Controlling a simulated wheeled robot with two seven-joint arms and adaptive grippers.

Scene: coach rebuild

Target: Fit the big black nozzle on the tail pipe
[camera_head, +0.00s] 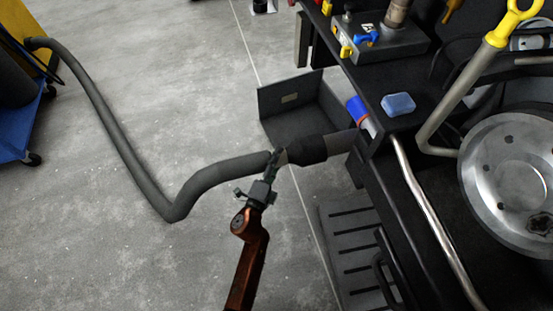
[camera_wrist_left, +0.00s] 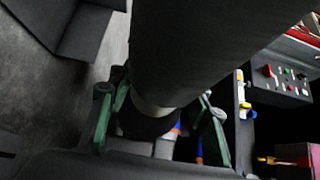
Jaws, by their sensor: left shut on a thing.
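The big black nozzle (camera_head: 306,150) is at the end of a grey hose (camera_head: 225,172), lying roughly level and pointing right. My left gripper (camera_head: 274,160) is shut on the hose end just behind the nozzle. In the left wrist view my left gripper's green fingers (camera_wrist_left: 160,118) stand either side of a dark round part with a pale ring; a wide dark cylinder (camera_wrist_left: 205,40) fills the top. In the head view a dark grey tube (camera_head: 341,145) lies between the nozzle and the black bench edge. I cannot tell whether it is the tail pipe or whether the nozzle is around it.
A black bench or frame (camera_head: 376,75) is at the right, with a blue sponge-like block (camera_head: 398,104) and a shiny metal pipe (camera_head: 425,195). An open dark box (camera_head: 290,98) is behind the nozzle, a slatted dark panel (camera_head: 350,245) in front. The floor at left is mostly clear.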

